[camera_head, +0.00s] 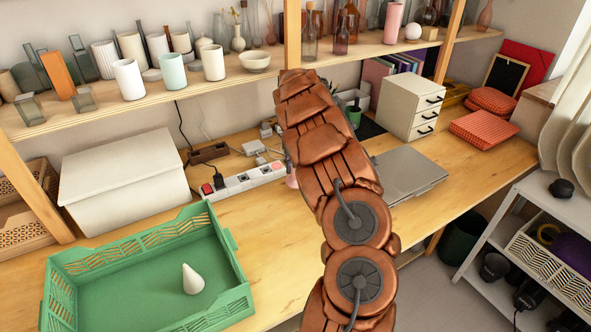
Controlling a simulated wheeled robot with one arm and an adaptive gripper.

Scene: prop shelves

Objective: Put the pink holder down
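My copper-coloured arm rises through the middle of the head view and reaches over the desk. My gripper is not visible, so I cannot see what it holds. A small part of a pink thing (291,179) shows at the left edge of the arm, beside the power strip. The arm hides the rest of it, and I cannot tell if it is held or rests on the desk. A tall pink cylinder (395,22) stands on the upper shelf at the right. I cannot tell which of the two is the pink holder.
A green crate (150,238) with a white cone (192,279) stands front left. A white box (124,180), a power strip (243,180), a grey laptop (408,174) and a white drawer unit (409,106) stand on the desk. Cups and vases crowd the shelf (200,87).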

